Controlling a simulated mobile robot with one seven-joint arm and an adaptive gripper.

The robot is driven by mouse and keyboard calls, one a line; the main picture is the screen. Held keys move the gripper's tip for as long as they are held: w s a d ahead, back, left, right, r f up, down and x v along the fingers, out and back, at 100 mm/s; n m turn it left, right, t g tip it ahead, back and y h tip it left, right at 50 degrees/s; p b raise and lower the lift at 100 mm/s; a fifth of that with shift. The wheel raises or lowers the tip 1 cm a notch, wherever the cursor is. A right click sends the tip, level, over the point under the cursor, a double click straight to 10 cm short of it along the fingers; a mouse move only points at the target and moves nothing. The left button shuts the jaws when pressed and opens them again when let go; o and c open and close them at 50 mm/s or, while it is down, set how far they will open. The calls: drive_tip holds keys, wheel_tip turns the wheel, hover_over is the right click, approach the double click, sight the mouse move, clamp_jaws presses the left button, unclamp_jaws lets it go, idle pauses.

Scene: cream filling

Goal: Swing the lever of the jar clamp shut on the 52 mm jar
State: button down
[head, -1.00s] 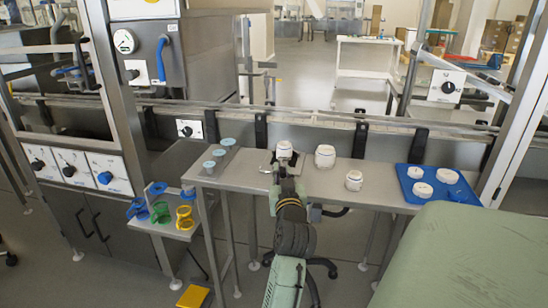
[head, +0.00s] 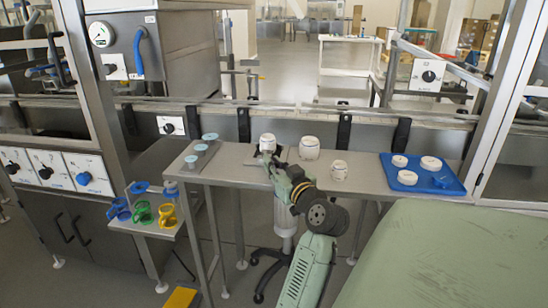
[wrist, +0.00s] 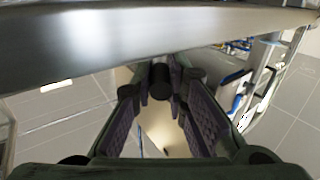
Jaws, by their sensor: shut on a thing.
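A white jar (head: 267,142) stands on the metal bench at the left of three white jars, at the place where my gripper is; the clamp around its foot is mostly hidden by my arm. My gripper (head: 268,158) is at the near side of this jar, low by the bench's front part. In the wrist view my gripper (wrist: 160,88) has its two fingers closed on a dark round bar end, which looks like the clamp lever (wrist: 160,76). The lever's angle and whether the clamp touches the jar cannot be told.
Two more white jars, a larger one (head: 309,147) and a smaller one (head: 339,170), stand close to the right. A blue tray (head: 452,187) with white round pieces lies farther right. Pale blue discs (head: 200,148) stand at the bench's left end. The bench between is clear.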

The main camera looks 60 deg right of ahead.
drive_tip(key=shift+f, duration=0.1)
drive_tip(key=c, duration=1.6)
unclamp_jaws()
drive_tip(key=shift+o, duration=0.2)
drive_tip(key=v, duration=1.2)
